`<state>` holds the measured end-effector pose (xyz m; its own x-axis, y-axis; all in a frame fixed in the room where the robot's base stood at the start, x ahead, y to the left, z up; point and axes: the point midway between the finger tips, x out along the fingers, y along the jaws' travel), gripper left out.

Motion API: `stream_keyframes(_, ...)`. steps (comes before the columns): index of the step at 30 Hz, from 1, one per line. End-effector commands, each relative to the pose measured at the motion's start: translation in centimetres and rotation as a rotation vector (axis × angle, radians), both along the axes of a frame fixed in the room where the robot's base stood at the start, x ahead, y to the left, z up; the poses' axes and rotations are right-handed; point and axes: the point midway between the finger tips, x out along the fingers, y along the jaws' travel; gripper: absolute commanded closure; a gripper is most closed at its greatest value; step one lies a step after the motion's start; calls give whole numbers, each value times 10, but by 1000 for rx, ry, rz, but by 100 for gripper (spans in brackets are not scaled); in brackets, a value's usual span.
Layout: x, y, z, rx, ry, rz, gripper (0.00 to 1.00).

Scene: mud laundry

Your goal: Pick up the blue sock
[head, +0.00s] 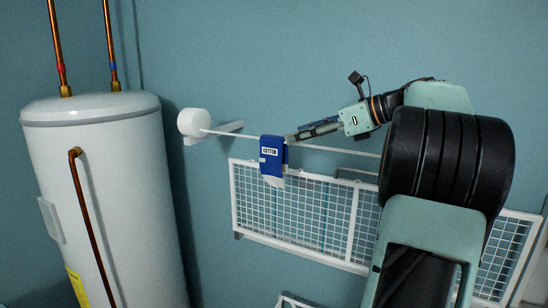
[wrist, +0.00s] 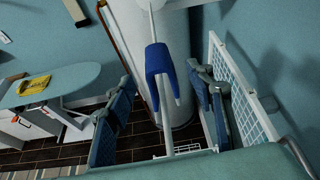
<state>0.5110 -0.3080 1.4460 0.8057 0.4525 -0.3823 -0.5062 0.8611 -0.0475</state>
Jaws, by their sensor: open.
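The blue sock (head: 271,153) hangs draped over a thin white line in the head view, with a white label reading "COTTON" and a pale lower edge. In the wrist view the blue sock (wrist: 158,60) straddles the line ahead, its two ends hanging down. My gripper (head: 294,135) is beside the sock on its right in the head view, with the fingertips very close to it. In the wrist view my gripper (wrist: 162,80) is open, one finger on each side of the line. The sock shows between and beyond the fingertips, and nothing is held. Whether a finger touches it, I cannot tell.
The line runs from a white round wall reel (head: 193,122). A white wire rack (head: 300,213) is fixed to the wall just below. A white water heater (head: 105,200) stands at left. An ironing board (wrist: 60,82) with a yellow item shows at left in the wrist view.

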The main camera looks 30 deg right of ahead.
Motion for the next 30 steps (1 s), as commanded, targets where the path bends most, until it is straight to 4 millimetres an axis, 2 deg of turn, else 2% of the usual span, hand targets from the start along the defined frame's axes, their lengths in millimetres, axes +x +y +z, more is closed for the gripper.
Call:
stream_keyframes(5,11,8,-5,0,0,2,51)
stream_keyframes(13,40,27,-20,0,1,2,51)
stream_keyframes(22,45,30,-23,-2,0,1,51)
stream_keyframes(23,45,30,-23,-2,0,1,52)
stream_keyframes(30,44,29,-23,-2,0,1,78)
